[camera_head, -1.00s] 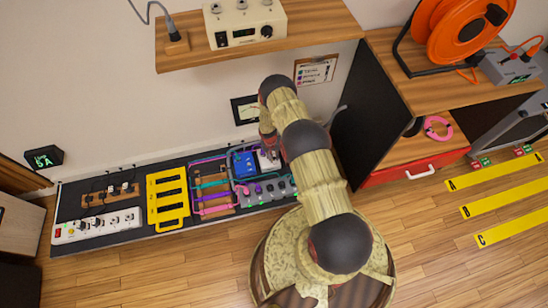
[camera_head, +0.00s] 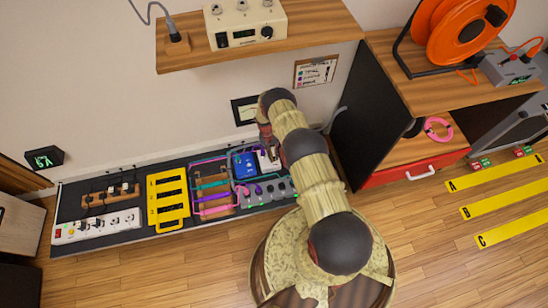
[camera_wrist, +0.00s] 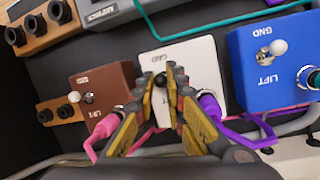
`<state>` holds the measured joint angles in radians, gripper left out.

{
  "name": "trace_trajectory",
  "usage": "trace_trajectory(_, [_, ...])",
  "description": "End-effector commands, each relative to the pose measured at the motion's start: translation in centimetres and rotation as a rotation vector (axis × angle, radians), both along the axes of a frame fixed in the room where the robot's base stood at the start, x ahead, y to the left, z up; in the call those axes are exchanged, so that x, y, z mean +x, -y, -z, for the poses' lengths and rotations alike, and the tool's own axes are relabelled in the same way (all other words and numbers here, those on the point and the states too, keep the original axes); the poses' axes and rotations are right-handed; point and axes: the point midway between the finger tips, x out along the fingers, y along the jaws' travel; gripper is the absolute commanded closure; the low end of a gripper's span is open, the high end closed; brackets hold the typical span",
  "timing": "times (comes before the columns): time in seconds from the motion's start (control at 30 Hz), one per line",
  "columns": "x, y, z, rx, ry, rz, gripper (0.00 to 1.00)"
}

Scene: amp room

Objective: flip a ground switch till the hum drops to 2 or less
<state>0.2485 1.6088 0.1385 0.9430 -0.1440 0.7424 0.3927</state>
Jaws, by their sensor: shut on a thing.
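The white pedal box (camera_wrist: 198,62) marked GND is in the middle of the wrist view. My gripper (camera_wrist: 164,78) is over its face, with the fingertips closed around a small dark toggle switch (camera_wrist: 160,81); the fingers hide much of it, so its tilt cannot be told. The blue box (camera_wrist: 272,75), marked GND and LIFT, has a pale toggle (camera_wrist: 278,47). In the head view, my arm partly covers the white box (camera_head: 265,154) beside the blue box (camera_head: 243,164).
A framed panel (camera_head: 244,110) on the wall is partly hidden by my arm, its reading illegible. A green-lit display (camera_head: 44,158) hangs at left. Pink and purple plugs sit close to my fingers. A shelf (camera_head: 200,58) overhangs the board; a dark cabinet side (camera_head: 362,110) stands right.

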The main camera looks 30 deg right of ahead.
Motion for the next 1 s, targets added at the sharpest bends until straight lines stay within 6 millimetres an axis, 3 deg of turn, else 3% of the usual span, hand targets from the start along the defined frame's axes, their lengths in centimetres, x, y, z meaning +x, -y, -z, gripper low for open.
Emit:
trace_trajectory(0.3, [0.59, 0.16, 0.21, 0.034, -0.109, 0.001, 1.00])
trace_trajectory(0.73, [0.62, 0.10, -0.04, 0.040, -0.127, 0.000, 1.00])
trace_trajectory(0.77, [0.62, 0.10, -0.05, 0.040, -0.127, 0.000, 0.86])
trace_trajectory(1.0, [0.58, 0.09, -0.05, 0.040, -0.128, 0.000, 0.73])
